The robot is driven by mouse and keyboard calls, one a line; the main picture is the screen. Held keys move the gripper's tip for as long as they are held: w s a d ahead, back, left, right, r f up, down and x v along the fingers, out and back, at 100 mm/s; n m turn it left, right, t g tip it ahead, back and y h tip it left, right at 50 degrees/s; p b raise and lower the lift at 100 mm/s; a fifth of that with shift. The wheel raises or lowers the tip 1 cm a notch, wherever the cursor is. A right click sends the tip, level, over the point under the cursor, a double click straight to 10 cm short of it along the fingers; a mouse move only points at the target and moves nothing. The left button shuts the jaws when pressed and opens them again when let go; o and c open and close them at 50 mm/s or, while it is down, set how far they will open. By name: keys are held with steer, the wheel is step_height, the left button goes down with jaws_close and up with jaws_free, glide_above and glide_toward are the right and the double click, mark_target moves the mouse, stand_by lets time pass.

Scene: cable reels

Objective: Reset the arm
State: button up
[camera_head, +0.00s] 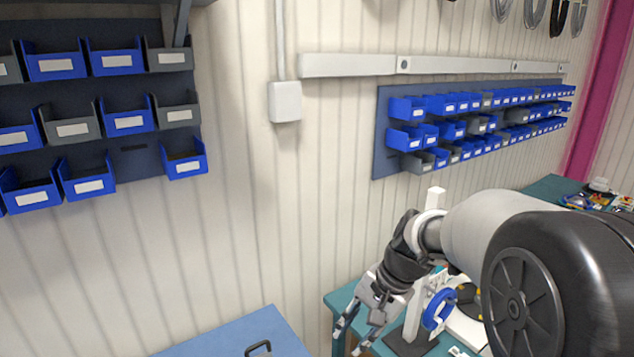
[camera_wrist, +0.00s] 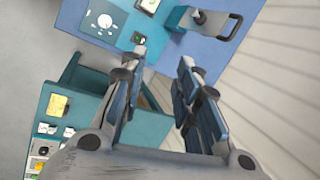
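My gripper (camera_head: 357,336) hangs at the lower middle of the head view, pointing down and left. Its two fingers are spread apart with nothing between them. In the wrist view my gripper (camera_wrist: 162,62) is also open and empty, with free space between the fingers. It is above the gap between a blue table (camera_wrist: 200,60) and a teal table (camera_wrist: 95,105), touching neither. My arm reaches in from the right of the head view and hides part of the bench behind it.
A blue cable reel (camera_head: 438,308) stands just right of my gripper in the head view. Wall bins (camera_head: 130,122) hang at left, with a rack of smaller bins (camera_head: 470,120) behind my arm. The wrist view shows a white disc (camera_wrist: 105,21) and a handled box (camera_wrist: 200,20).

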steer(key=s+d+f+n+t+h+b, duration=0.1)
steer(key=s+d+f+n+b, duration=0.1)
steer(key=s+f+b, duration=0.2)
steer(key=s+d+f+n+t+h+b, duration=0.1)
steer(key=s+d+f+n+b, duration=0.1)
steer(key=s+b, duration=0.6)
steer(key=s+d+f+n+t+h+b, duration=0.1)
steer(key=s+f+b, duration=0.4)
steer(key=s, duration=0.7)
steer(key=d+n+h+b, duration=0.1)
steer(key=n, duration=0.1)
steer(key=shift+s+d+f+n+t, duration=0.3)
steer(key=shift+f+t, duration=0.1)
